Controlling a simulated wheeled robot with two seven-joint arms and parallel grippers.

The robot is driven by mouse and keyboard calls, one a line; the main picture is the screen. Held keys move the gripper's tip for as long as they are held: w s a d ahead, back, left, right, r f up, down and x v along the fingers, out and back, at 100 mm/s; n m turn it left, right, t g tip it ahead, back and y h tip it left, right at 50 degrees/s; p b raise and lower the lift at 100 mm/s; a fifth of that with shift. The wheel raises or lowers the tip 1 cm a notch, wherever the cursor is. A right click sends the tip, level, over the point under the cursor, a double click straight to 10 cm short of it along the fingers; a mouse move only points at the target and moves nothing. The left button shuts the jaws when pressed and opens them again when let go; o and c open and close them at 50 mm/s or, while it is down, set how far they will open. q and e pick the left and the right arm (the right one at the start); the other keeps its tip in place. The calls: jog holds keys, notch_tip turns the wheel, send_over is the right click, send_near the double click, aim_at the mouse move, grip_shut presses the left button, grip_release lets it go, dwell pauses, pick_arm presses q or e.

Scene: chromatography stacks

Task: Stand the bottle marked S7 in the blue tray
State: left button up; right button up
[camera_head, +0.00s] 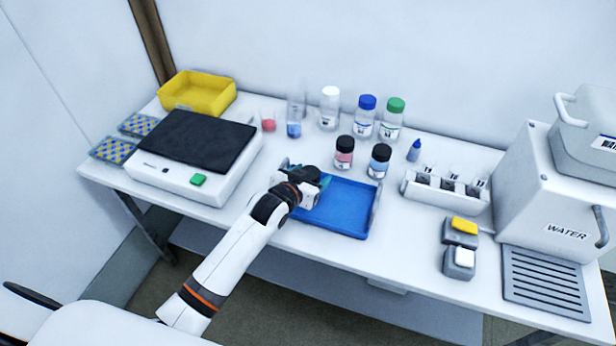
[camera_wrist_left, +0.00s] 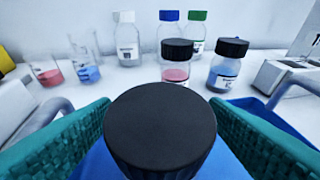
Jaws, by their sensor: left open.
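My left gripper (camera_head: 318,183) is over the left part of the blue tray (camera_head: 345,212). In the left wrist view its two green fingers stand apart, one on each side of a bottle with a round black cap (camera_wrist_left: 160,128). Gaps show between the cap and the fingers. The bottle's body and label are hidden below the cap, so I cannot read its mark; blue tray floor shows around it. In the head view my gripper hides this bottle. My right gripper is not in view.
Behind the tray stand black-capped pink (camera_head: 344,153) and blue (camera_head: 379,161) bottles, then white-capped (camera_head: 329,108), blue-capped (camera_head: 364,117) and green-capped (camera_head: 392,120) bottles. A scale-like device (camera_head: 185,165) is left. A white rack (camera_head: 445,192) is right. The tray's right half is clear.

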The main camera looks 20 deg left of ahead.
pick_arm(q)
jog(key=v, duration=1.2)
jog(key=shift+r, duration=0.3)
